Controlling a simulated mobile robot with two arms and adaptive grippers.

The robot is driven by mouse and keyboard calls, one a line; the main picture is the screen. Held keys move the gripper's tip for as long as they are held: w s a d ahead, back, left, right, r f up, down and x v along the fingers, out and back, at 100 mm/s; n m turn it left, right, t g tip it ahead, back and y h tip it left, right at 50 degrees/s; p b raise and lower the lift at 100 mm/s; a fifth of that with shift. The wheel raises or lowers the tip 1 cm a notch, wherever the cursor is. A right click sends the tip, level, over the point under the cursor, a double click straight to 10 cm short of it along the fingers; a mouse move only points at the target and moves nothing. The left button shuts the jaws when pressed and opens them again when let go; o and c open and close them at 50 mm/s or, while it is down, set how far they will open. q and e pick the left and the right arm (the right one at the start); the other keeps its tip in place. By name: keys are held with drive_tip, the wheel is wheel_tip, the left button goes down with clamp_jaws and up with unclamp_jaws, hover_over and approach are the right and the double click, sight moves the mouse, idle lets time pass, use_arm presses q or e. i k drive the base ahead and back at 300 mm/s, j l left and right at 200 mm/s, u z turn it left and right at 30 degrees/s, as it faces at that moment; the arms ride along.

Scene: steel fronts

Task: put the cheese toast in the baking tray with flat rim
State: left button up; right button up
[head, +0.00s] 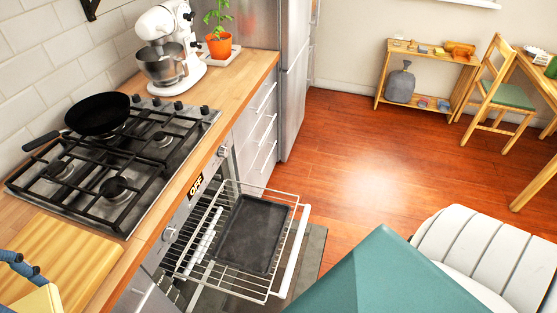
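A dark rectangular baking tray (253,234) lies on a wire oven rack (285,196) that is pulled out of the oven. The inside of the tray looks empty. I see no cheese toast in the head view. Neither of my grippers can be made out in the head view.
The oven door (308,252) is open below the rack. A gas hob (113,188) bears a black pan (98,113). A wooden board (62,255) lies on the counter. A teal covered surface (385,280) and a white ribbed seat (490,245) fill the lower right.

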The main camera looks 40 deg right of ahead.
sight(253, 233)
drive_tip(key=k+l, duration=0.1)
drive_tip(key=l, duration=0.35)
drive_tip(key=k+l, duration=0.1)
drive_tip(key=l, duration=0.75)
drive_tip(key=i+l, duration=0.1)
drive_tip(key=l, duration=0.3)
drive_tip(key=i+l, duration=0.15)
drive_tip(key=l, duration=0.25)
